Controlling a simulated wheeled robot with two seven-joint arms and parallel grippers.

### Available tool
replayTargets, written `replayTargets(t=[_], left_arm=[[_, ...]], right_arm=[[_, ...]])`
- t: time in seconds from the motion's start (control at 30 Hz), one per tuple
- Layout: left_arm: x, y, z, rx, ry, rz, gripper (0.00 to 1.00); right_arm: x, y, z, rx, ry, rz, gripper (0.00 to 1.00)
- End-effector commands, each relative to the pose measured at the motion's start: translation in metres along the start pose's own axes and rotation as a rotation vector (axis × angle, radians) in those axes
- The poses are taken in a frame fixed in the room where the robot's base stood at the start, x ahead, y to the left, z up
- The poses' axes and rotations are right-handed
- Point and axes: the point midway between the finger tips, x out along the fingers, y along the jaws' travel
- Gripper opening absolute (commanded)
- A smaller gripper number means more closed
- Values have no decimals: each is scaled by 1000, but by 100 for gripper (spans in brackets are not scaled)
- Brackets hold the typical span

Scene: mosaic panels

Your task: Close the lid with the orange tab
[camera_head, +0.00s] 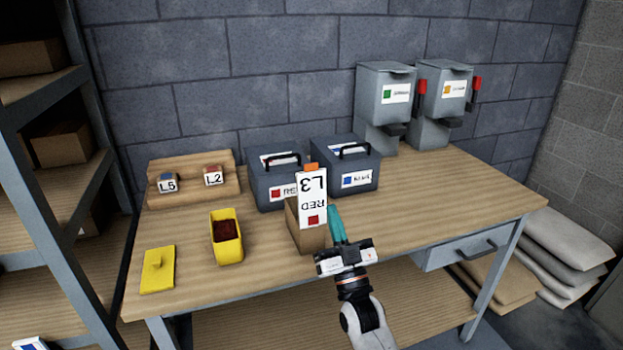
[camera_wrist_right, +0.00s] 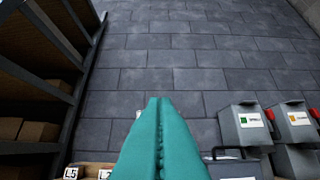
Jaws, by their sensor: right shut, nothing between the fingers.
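A brown box (camera_head: 309,239) stands near the front middle of the table. Its lid (camera_head: 313,199) stands upright, showing a white face with upside-down "L3" and "RED" lettering and a red square. The orange tab (camera_head: 311,167) shows at the lid's top edge. My right gripper (camera_head: 333,209) is just right of the lid and box, with its teal fingers shut and empty. Whether it touches the lid I cannot tell. The shut fingers fill the middle of the right wrist view (camera_wrist_right: 159,100), where the lid is not seen. My left gripper is not in view.
Two grey bins with black handles (camera_head: 276,181) (camera_head: 347,170) stand behind the box. A yellow container (camera_head: 227,240) and flat yellow lid (camera_head: 158,270) lie left. A wooden rack (camera_head: 190,163) holds L5 and L2 pieces. Two grey dispensers (camera_head: 386,90) (camera_head: 440,88) stand back right. Table right is clear.

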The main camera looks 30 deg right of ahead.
Motion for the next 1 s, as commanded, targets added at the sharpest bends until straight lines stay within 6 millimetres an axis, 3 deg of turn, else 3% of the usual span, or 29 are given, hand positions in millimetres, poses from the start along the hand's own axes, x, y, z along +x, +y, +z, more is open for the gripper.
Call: replayTargets(t=[0.03,0.33,0.6,1.0], left_arm=[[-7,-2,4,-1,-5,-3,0],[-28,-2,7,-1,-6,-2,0],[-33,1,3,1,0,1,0],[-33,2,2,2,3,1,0]], right_arm=[[15,0,4,0,-5,1,0],[79,1,3,0,-1,1,0],[98,1,-25,0,3,1,0],[101,1,-29,0,3,2,0]])
